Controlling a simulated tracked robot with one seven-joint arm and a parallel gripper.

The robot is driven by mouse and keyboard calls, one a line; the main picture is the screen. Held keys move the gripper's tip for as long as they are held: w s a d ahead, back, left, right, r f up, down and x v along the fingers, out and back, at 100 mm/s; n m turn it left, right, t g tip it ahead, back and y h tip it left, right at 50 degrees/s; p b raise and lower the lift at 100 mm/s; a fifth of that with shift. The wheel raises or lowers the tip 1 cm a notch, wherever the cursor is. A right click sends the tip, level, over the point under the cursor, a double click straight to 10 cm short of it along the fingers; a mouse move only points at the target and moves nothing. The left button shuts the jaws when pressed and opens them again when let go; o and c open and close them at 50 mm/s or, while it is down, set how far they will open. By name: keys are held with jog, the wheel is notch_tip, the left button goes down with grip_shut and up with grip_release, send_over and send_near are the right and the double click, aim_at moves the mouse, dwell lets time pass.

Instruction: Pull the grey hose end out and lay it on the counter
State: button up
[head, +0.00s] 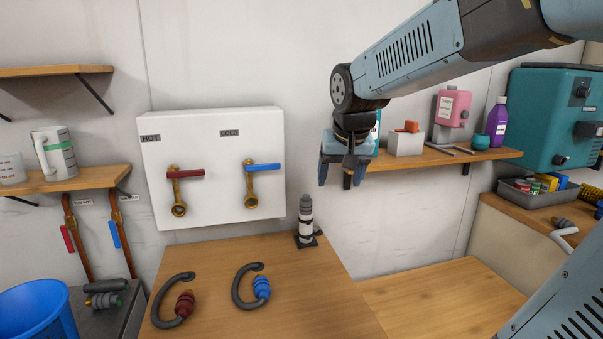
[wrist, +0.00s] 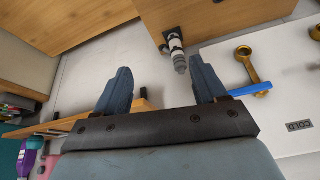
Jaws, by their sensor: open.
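The grey hose end (head: 306,207) stands upright in a small black holder (head: 308,240) at the right back of the wooden counter (head: 235,310), with a pale band around its middle. My gripper (head: 341,178) is open and empty, pointing down, above and to the right of the hose end in the head view. In the wrist view the grey hose end (wrist: 179,60) shows beyond the open fingers (wrist: 161,78), nearer the right finger, and nothing touches it. Its lower end inside the holder is hidden.
Two dark curled hoses with a red end (head: 185,304) and a blue end (head: 262,288) lie on the counter's left. A white panel with red and blue valve handles (head: 215,165) stands behind. A shelf with bottles (head: 430,158) is close to my gripper. The counter's middle right is clear.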

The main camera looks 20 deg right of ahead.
jog(key=w+f+m, duration=0.1)
jog(key=w+f, duration=0.1)
jog(key=w, duration=0.7)
jog(key=m+h, duration=0.1)
send_near(306, 200)
jog(key=shift+g, duration=0.4)
jog(key=x, duration=1.1)
jog(key=shift+w+a, duration=0.1)
jog(key=shift+w, duration=0.05)
jog(key=c, duration=1.1)
jog(key=shift+r, duration=0.1)
jog(key=shift+r, duration=0.1)
jog(key=shift+r, duration=0.3)
jog(key=shift+r, duration=2.9)
